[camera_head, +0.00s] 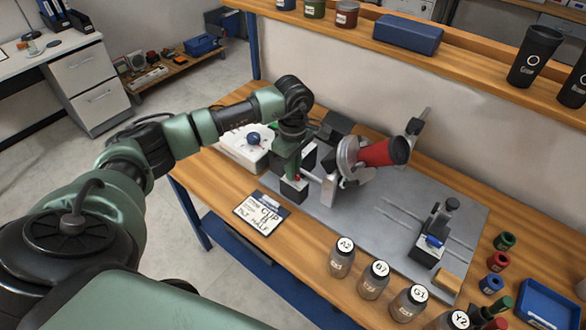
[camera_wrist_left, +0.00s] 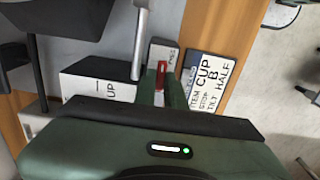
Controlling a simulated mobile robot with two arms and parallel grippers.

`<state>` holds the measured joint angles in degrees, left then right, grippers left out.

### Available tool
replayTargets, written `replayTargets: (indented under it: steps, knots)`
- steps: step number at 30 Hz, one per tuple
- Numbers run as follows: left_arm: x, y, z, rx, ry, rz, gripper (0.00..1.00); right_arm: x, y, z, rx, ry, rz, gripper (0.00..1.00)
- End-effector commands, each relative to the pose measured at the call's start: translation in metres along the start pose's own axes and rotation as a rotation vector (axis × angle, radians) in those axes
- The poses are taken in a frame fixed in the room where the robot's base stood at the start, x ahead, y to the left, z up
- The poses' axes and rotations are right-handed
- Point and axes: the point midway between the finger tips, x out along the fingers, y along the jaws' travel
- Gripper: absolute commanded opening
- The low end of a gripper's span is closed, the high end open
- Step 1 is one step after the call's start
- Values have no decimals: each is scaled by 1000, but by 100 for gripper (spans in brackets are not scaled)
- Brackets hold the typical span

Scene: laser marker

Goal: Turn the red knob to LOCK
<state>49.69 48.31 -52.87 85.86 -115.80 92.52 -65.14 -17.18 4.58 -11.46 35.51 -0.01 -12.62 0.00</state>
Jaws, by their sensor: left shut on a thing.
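The red knob shows as a small red piece (camera_wrist_left: 161,76) between my green fingers in the left wrist view. In the head view only a speck of red shows at my left gripper (camera_head: 295,178). My left gripper (camera_wrist_left: 161,90) is shut on the red knob, beside a small labelled box (camera_wrist_left: 164,51). The fingers hide most of the knob, and I cannot read a LOCK mark or its angle. My right gripper is in neither view.
A white box marked UP (camera_wrist_left: 98,86) is close to the fingers. A card reading CUP B TILT HALF (camera_head: 262,212) lies near the table edge. A red cup (camera_head: 383,153) is held tilted in a fixture on the grey plate (camera_head: 395,215). Labelled jars (camera_head: 341,258) stand in front.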

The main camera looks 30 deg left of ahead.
Motion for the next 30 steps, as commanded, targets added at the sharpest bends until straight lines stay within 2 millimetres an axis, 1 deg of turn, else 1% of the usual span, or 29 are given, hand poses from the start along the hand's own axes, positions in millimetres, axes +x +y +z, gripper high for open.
replayTargets:
  steps: [5,11,30]
  knots:
    - [2,0,0,-66,1,0,0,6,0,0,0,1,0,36]
    - [2,0,0,-210,0,1,0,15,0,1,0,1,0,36]
    - [2,-3,1,-814,0,1,0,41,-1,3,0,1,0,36]
